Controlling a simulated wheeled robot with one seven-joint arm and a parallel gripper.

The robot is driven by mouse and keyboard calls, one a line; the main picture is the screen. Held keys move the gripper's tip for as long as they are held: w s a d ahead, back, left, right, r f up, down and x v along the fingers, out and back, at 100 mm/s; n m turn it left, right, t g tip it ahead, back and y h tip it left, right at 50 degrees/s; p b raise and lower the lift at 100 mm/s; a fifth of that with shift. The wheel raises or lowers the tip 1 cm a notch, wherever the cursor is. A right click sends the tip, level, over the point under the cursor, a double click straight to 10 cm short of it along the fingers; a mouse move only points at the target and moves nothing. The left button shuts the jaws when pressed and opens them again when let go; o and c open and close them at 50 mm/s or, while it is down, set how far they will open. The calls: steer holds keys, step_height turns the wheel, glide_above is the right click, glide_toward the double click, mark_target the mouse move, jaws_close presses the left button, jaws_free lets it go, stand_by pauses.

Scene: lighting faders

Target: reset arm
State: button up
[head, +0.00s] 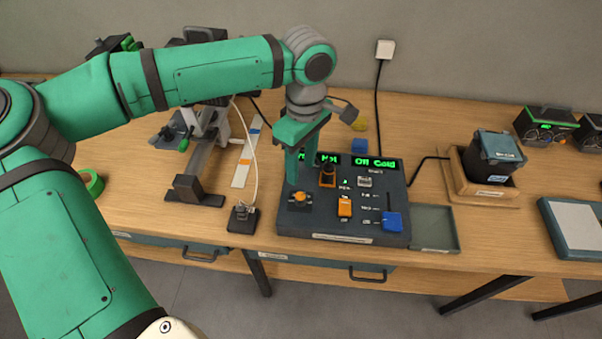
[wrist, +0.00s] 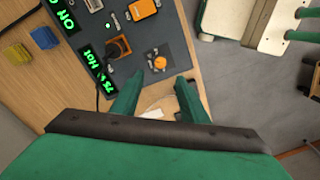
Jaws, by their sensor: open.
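My gripper (wrist: 160,88) is open, with its two green fingers apart and nothing held between them. In the head view my green arm reaches across to the dark control panel (head: 340,238), and the gripper hangs over the panel's left side. An orange knob (wrist: 160,62) on the panel lies just beyond the fingertips in the wrist view; I cannot tell whether they touch it. In the head view the panel also carries an orange fader cap (head: 345,207), a blue fader cap (head: 392,221) and green lit displays (head: 375,163). The arm hides part of the left display.
A grey tray (head: 435,229) lies right of the panel, with a dark bin in a wooden holder (head: 490,158) behind it. A small black switch box (head: 243,218) stands left. Blue and yellow blocks (wrist: 43,37) lie behind the panel. The bench front edge is close.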

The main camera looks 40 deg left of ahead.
steer(key=shift+r, duration=0.3)
stand_by(0.4)
